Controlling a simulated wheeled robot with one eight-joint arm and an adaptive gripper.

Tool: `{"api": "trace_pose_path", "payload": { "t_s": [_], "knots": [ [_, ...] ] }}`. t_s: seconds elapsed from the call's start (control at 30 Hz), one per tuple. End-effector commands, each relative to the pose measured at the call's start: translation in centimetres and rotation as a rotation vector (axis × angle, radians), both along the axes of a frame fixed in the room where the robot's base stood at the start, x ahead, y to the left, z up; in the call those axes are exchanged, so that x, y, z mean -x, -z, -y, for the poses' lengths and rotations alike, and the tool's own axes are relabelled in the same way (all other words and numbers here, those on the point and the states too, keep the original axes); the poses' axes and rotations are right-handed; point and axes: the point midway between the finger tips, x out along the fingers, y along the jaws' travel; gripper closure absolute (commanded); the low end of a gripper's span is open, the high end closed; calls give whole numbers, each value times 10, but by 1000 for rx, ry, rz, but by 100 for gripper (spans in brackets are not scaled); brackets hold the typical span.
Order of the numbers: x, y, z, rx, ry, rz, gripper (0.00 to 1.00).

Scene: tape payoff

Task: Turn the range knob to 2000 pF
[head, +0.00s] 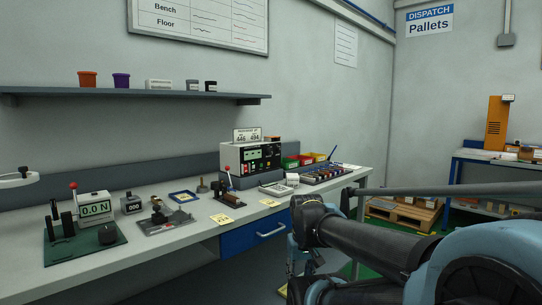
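A light grey instrument box (232,157) with a black front panel stands at the back of the bench. The panel (263,157) carries small green displays and several small red and pale controls. The range knob and its markings are too small to make out, and I cannot tell which control it is. A small pale device (279,189) lies in front of the box. My arm crosses the right foreground, apart from the instrument, and its links bend down in front of the bench. I cannot make out my gripper's fingers.
A shelf (150,97) hangs above. A blue drawer (253,236) sits below.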

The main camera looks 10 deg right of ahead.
Motion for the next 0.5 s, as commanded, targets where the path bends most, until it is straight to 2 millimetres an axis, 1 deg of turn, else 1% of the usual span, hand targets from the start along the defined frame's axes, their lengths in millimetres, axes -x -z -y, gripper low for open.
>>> {"api": "trace_pose_path", "payload": {
  "t_s": [0.1,0.13,0.17,0.2,0.27,0.37,0.47,0.5],
  "knots": [
    [0,0,0,0,0,0,67],
    [0,0,0,0,0,0,60],
    [0,0,0,-1,1,0,55],
    [6,-5,-1,-5,5,10,55],
    [5,-8,-3,-21,19,13,55],
    [-6,-17,-11,-77,72,14,55],
    [-26,-33,-22,-172,160,16,55],
    [-36,-40,-28,-218,202,17,55]
  ]
}}
